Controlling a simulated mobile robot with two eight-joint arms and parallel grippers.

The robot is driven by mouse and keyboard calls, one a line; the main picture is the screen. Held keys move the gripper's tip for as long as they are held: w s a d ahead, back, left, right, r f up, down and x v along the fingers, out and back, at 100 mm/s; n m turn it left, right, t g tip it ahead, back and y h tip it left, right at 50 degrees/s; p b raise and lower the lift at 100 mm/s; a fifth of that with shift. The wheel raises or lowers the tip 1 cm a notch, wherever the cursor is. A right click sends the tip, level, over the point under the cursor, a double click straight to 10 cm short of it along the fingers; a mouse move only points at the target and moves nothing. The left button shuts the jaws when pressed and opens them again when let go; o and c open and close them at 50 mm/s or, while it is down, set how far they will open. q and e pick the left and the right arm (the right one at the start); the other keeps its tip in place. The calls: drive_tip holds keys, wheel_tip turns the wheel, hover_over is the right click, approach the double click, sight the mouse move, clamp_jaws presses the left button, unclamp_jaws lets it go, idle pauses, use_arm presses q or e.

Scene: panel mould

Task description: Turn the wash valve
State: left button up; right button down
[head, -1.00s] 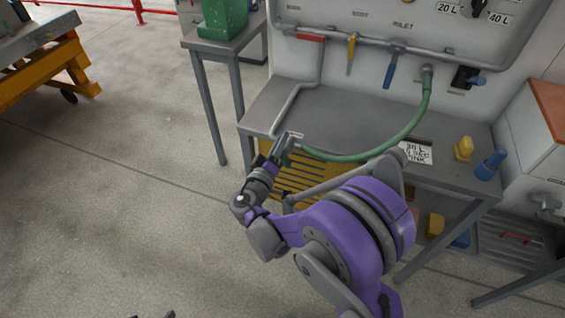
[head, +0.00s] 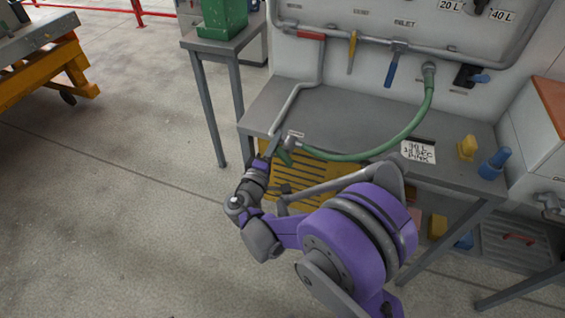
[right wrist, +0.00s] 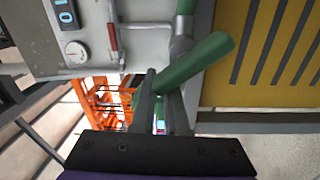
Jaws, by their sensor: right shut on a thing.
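A green lever (head: 285,157) sits at the front edge of the grey bench, by a small grey fitting (head: 292,136) where the green hose (head: 400,138) ends. I take this lever for the wash valve's handle; its label is too small to read. In the right wrist view the lever (right wrist: 205,58) lies slanted, its near end between the fingers. My right gripper (head: 272,151) is shut on the green lever, just left of the fitting. The exact contact is partly hidden by the fingers. My left gripper is not in view.
The panel carries a red handle (head: 312,36), a yellow handle (head: 352,52) and a blue handle (head: 391,68). A white card (head: 418,151), a yellow piece (head: 467,147) and a blue piece (head: 494,163) are on the bench's right. Floor to the left is open.

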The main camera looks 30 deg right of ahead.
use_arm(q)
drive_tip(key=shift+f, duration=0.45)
use_arm(e)
drive_tip(key=shift+w+a+f+n+y, duration=0.15)
drive_tip(key=shift+f+n, duration=0.1)
drive_tip(key=shift+f, duration=0.2)
drive_tip(key=shift+a+f+n+y, duration=0.1)
drive_tip(key=shift+a+f+n, duration=0.1)
drive_tip(key=shift+f, duration=0.25)
drive_tip(key=shift+w+a+f+n+y, duration=0.15)
drive_tip(key=shift+f+n, duration=0.1)
drive_tip(key=shift+f, duration=0.2)
drive_tip(key=shift+s, duration=0.1)
drive_tip(key=n, duration=0.1)
drive_tip(key=w+f+n+b, duration=0.1)
drive_tip(key=n, duration=0.1)
drive_tip(key=shift+d+f+n+b, duration=0.15)
drive_tip(key=shift+n+b, duration=0.15)
drive_tip(key=c, duration=0.8)
unclamp_jaws()
drive_tip(key=shift+d, duration=0.1)
drive_tip(key=shift+c, duration=0.2)
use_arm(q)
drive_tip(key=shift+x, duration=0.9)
use_arm(e)
drive_tip(key=shift+s, duration=0.1)
